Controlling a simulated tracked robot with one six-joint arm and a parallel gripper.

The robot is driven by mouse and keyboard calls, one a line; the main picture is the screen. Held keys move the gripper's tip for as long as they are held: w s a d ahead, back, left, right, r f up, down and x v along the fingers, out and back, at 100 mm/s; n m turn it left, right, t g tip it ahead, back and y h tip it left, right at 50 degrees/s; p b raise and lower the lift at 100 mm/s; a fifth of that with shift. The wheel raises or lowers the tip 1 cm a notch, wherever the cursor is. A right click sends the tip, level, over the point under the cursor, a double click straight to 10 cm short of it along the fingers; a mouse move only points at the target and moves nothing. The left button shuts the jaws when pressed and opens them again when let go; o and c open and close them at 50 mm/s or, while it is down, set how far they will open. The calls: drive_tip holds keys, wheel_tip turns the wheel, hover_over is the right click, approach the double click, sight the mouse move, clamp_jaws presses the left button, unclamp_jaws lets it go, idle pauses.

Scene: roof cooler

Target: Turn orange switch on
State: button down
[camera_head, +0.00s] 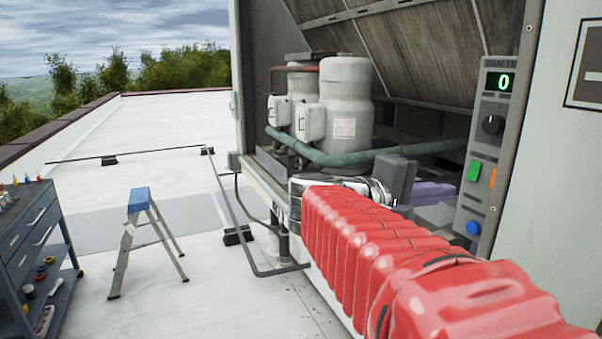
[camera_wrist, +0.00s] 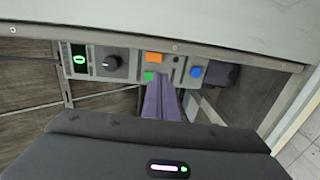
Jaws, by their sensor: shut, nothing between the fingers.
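The orange switch (camera_head: 492,178) sits on a grey control panel (camera_head: 484,140), right of a green button (camera_head: 473,171). In the wrist view the orange switch (camera_wrist: 154,57) shows above the green button (camera_wrist: 149,76). I cannot tell whether it is pressed or lit. My gripper (camera_head: 452,188) is shut and empty, its purple fingers pointing at the panel from the left. In the wrist view the fingertips (camera_wrist: 160,82) are just below the green and orange parts. I cannot tell whether they touch the panel.
The panel also has a green-lit display (camera_head: 500,82) reading 0, a black knob (camera_head: 493,124) and a blue button (camera_head: 473,228). White tanks (camera_head: 346,105) and a green pipe (camera_head: 365,156) stand behind my gripper. A stepladder (camera_head: 138,235) and tool cart (camera_head: 35,245) are far left.

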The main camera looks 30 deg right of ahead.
drive_tip(key=shift+d, duration=0.1)
drive_tip(key=shift+s+d+f, duration=0.3)
drive_tip(key=shift+s+d, duration=0.05)
drive_tip(key=shift+d, duration=1.9)
drive_tip(key=shift+s+d+f, duration=0.3)
drive_tip(key=shift+s+d, duration=0.05)
drive_tip(key=shift+d, duration=1.9)
drive_tip(key=shift+s+d+f, duration=0.3)
drive_tip(key=shift+s+d, duration=0.05)
drive_tip(key=shift+d, duration=1.9)
drive_tip(key=shift+d+f, duration=0.1)
drive_tip(key=shift+d, duration=0.05)
drive_tip(key=w+a+f, duration=0.1)
drive_tip(key=w+a, duration=0.1)
drive_tip(key=a, duration=1.1)
drive_tip(key=shift+a+f, duration=0.4)
